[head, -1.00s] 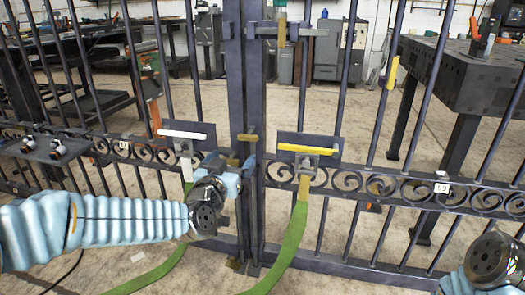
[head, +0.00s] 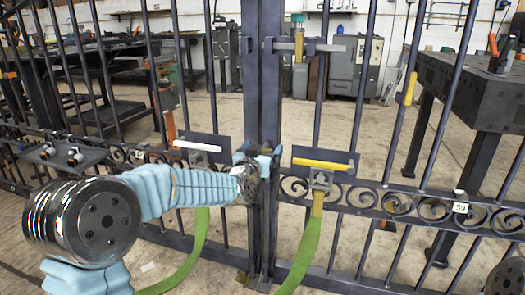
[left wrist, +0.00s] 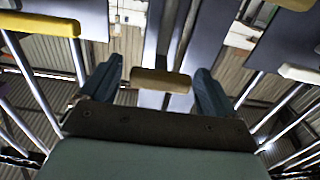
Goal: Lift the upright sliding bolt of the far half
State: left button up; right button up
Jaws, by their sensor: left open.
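The gate's dark central posts (head: 262,75) stand upright in the middle of the head view. My left gripper (head: 255,155) is at these posts, at about the height of the scrollwork band, and hides what lies behind it there. In the left wrist view my left gripper (left wrist: 158,88) is open. A short tan-brass handle (left wrist: 160,80) lies crosswise between its two blue fingers, with a gap to each finger. The handle is not clearly visible in the head view, and the rest of the bolt is hidden. My right gripper is out of view.
A white-handled latch (head: 197,146) sits left of the posts and a yellow-handled latch (head: 323,164) right of them, each with a green strap below. A horizontal bar (head: 305,46) crosses above. A dark workbench (head: 470,90) stands behind the gate.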

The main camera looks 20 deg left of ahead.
pick_arm(q)
jog(key=c, duration=1.4)
notch_tip(320, 180, up, 8)
jog(key=p, duration=0.4)
jog(key=shift+p, duration=0.35)
jog(key=o, duration=1.2)
jog(key=shift+o, duration=1)
jog(key=shift+f, duration=0.2)
